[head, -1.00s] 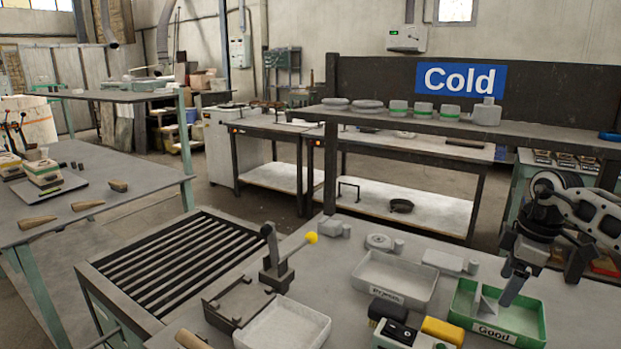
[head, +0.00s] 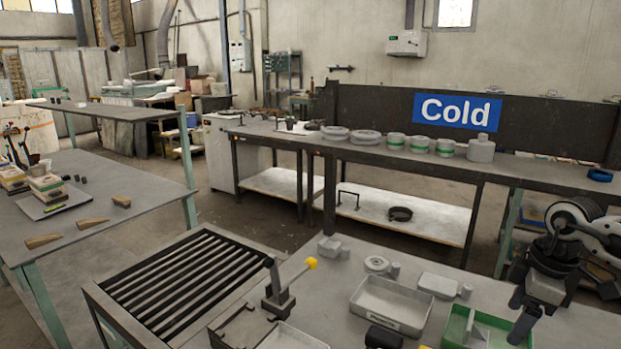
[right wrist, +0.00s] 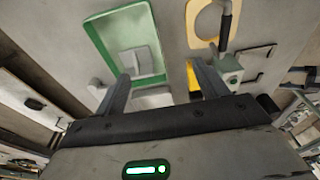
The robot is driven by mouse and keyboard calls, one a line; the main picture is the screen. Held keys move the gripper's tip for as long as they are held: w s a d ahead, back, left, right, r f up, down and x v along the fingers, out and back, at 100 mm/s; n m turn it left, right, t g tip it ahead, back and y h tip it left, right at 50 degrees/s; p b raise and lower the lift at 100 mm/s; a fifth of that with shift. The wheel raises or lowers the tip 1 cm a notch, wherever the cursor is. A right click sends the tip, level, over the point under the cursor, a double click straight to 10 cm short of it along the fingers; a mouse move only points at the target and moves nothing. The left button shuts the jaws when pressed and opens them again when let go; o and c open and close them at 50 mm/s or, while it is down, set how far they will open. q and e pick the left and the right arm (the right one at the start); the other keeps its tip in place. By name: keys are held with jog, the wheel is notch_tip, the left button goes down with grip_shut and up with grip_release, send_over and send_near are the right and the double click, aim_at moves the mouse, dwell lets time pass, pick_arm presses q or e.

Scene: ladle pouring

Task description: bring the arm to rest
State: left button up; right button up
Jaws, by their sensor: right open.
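My right gripper (head: 520,314) is at the right of the head view, fingers pointing down, by the right side of the green-rimmed tray (head: 452,318). In the right wrist view its two fingers (right wrist: 163,88) are apart with nothing held between them. The green tray (right wrist: 97,38) also shows there, beyond the fingers, with a grey part (right wrist: 143,62) in it. My left gripper is not in view.
A grey tray (head: 358,303) stands left of the green one. A yellow-knobbed lever (head: 290,283) and a slatted rack (head: 185,275) lie further left. A bench with several grey and green-banded pieces and a blue "Cold" sign (head: 458,110) stands behind.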

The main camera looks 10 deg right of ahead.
jog(key=s+a+r, duration=0.2)
jog(key=s+r, duration=0.1)
jog(key=s, duration=0.5)
jog(key=a+n+g, duration=0.1)
jog(key=a+n, duration=0.1)
jog(key=n, duration=0.4)
jog(key=w+a+f+n+g, duration=0.1)
jog(key=a+n, duration=0.1)
jog(key=n, duration=0.5)
jog(key=a+f+n, duration=0.1)
jog(key=a+n, duration=0.1)
jog(key=n, duration=0.5)
jog(key=shift+w+a+g+h, duration=0.3)
jog(key=shift+w+a+g, duration=0.05)
jog(key=shift+w+g, duration=0.05)
jog(key=n, duration=0.2)
jog(key=a+n, duration=0.1)
jog(key=n, duration=0.1)
jog(key=a+n+h, duration=0.1)
jog(key=n, duration=0.1)
jog(key=shift+w+a+f+n, duration=0.1)
jog(key=shift+f+n, duration=0.2)
jog(key=shift+n, duration=0.1)
